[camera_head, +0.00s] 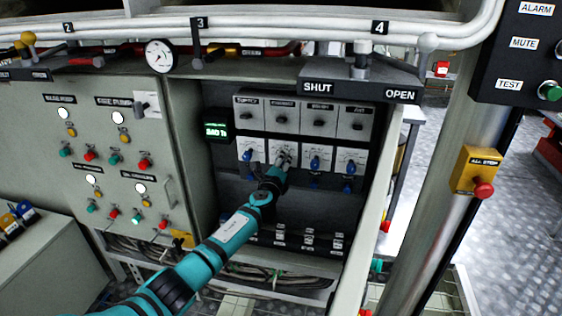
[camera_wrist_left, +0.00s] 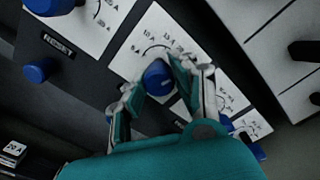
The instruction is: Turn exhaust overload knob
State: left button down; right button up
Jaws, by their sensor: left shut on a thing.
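The knob between my left gripper's fingers is blue and round, on a white dial plate with ampere marks; it shows in the left wrist view (camera_wrist_left: 157,77). My left gripper (camera_head: 282,161) is shut on this knob, with one finger on each side; its fingers also show in the left wrist view (camera_wrist_left: 160,88). In the head view the gripper covers this knob, second from the left in the lower row of the dark panel (camera_head: 229,177). I cannot read its label. My right gripper is not in view.
Other blue knobs sit close by, one to the left (camera_head: 247,155) and one to the right (camera_head: 315,163). Grey switch boxes (camera_head: 282,114) line the row above. An open cabinet door (camera_head: 372,215) stands to the right. A yellow stop box (camera_head: 474,170) is on a post.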

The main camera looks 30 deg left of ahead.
pick_arm(q)
jog(key=shift+f+m, duration=0.1)
jog(key=shift+m, duration=0.2)
jog(key=c, duration=1)
grip_release()
jog(key=shift+s, duration=0.1)
jog(key=v, duration=1.2)
